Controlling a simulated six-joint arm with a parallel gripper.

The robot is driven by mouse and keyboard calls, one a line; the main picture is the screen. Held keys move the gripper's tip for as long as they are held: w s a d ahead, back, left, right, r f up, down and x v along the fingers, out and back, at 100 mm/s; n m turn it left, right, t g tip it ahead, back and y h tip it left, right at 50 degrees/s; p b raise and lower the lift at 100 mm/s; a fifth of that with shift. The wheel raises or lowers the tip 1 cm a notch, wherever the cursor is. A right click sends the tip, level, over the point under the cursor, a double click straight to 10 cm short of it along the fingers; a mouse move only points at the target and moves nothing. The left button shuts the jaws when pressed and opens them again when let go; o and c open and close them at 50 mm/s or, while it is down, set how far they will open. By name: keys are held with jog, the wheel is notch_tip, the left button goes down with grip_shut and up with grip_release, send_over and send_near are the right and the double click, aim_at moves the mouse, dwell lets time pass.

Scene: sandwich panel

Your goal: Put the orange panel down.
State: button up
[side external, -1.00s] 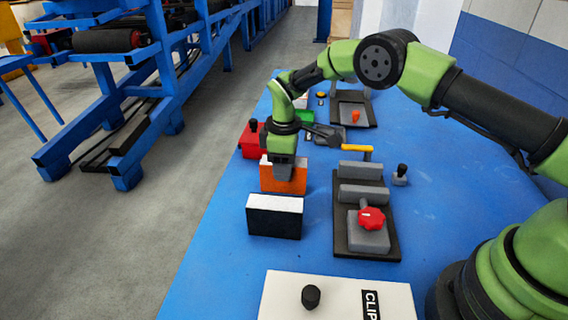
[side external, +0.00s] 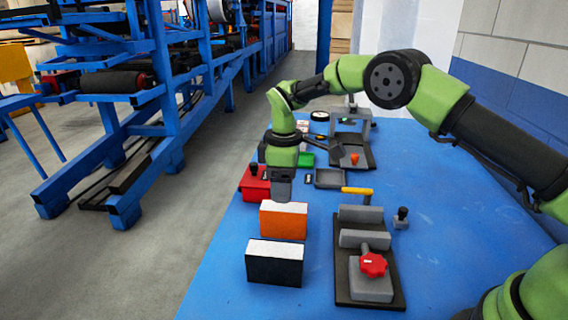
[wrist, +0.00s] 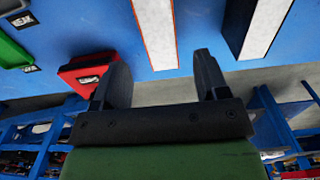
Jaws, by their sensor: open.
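The orange panel (side external: 283,222), a block with a white top, stands upright on the blue table just behind the black panel (side external: 274,267), with a narrow gap between them. In the wrist view the white top edge of the orange panel (wrist: 157,30) lies ahead, between the lines of the two fingers. My gripper (side external: 282,198) is just above and behind the orange panel in the side view. In the wrist view my gripper (wrist: 160,72) is open, its fingers apart with nothing between them. The black panel also shows in the wrist view (wrist: 262,25).
A red box (side external: 254,185) with a black knob stands behind and left. A dark fixture with a red knob (side external: 373,265) stands to the right. A grey tray (side external: 329,178) and a green bin (side external: 306,159) lie behind. The table's left edge runs close to the panels.

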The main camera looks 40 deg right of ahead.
notch_tip(320, 180, up, 6)
notch_tip(320, 180, up, 7)
jog(key=m+t, duration=0.1)
jog(key=m, duration=0.1)
send_over(285, 206)
jog(key=s, duration=0.3)
jog(key=s+d+r+m+t+y, duration=0.15)
jog(key=s+r+m, duration=0.25)
jog(key=s+r, duration=0.4)
jog(key=s+f+m+t, duration=0.1)
jog(key=s+m+t, duration=0.3)
jog(key=s, duration=1.3)
jog(key=m, duration=0.3)
jog(key=shift+s+d+t, duration=0.3)
jog(key=shift+s+t, duration=0.05)
jog(key=shift+y, duration=0.25)
